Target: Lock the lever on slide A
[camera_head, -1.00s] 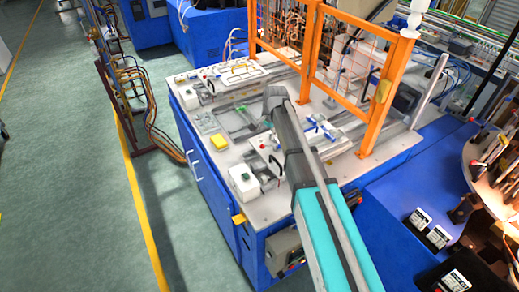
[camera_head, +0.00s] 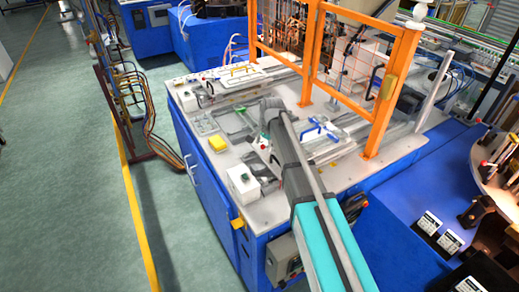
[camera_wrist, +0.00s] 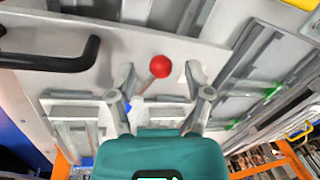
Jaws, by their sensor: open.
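In the wrist view a lever with a red ball knob (camera_wrist: 160,66) stands out from a pale plate. My gripper (camera_wrist: 159,75) is open, its two fingers on either side of the knob, with a visible gap on each side and nothing held. In the head view my gripper (camera_head: 271,106) is over the middle of the worktable, partly hidden by my own arm. A slide fixture with blue handles (camera_head: 320,128) lies to its right, and another with a white plate and yellow handle (camera_head: 240,70) lies behind. I cannot tell which is slide A.
A black bar handle (camera_wrist: 50,55) is left of the fingers in the wrist view. Metal rails (camera_wrist: 262,75) run along the right. In the head view an orange fence (camera_head: 393,90) stands at the right of the table.

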